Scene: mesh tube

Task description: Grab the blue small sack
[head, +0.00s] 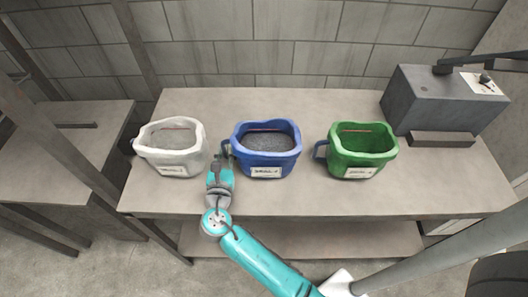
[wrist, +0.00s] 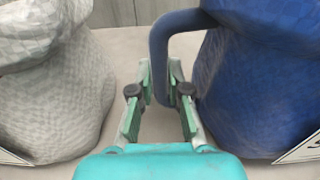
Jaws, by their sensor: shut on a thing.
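The blue small sack (head: 270,159) stands upright in the middle of the table, open at the top, with grey grainy material inside and a white label on its front. Its side handle is on the left. In the wrist view the blue sack (wrist: 250,85) fills the right side, and its handle (wrist: 158,50) curves down between the fingers. My gripper (wrist: 160,72) is shut on this handle, left of the sack's body. In the head view my gripper (head: 221,163) is at the sack's left side. The exact finger contact is partly hidden.
A white sack (head: 172,157) stands close on the left of my gripper, and a green sack (head: 363,158) stands to the right. A grey machine box (head: 440,100) sits at the table's (head: 310,198) right end. A block wall is behind.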

